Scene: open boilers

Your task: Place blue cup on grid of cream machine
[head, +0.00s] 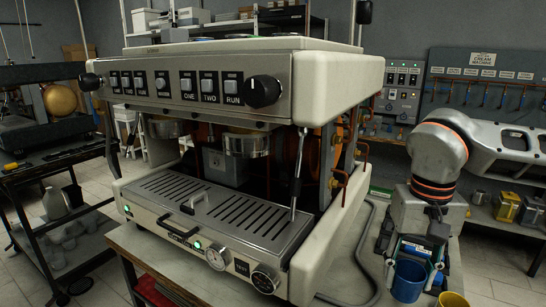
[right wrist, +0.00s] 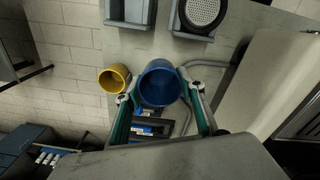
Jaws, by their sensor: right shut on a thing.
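The blue cup (head: 407,282) is at the lower right in the head view, to the right of the cream machine (head: 335,75). My right gripper (head: 410,262) is shut on it. In the right wrist view the blue cup (right wrist: 160,84) sits between the two fingers of my right gripper (right wrist: 158,93), its open mouth facing the camera. I cannot tell whether it touches the surface below. No cup stands on the grid. My left gripper is not in view.
A yellow cup (right wrist: 114,79) is just left of the blue cup in the wrist view. Grey bins (right wrist: 130,12) lie beyond. A grey hose (head: 366,255) runs between the machine and my right gripper. A thin steam wand (head: 298,180) hangs at the grid's right side.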

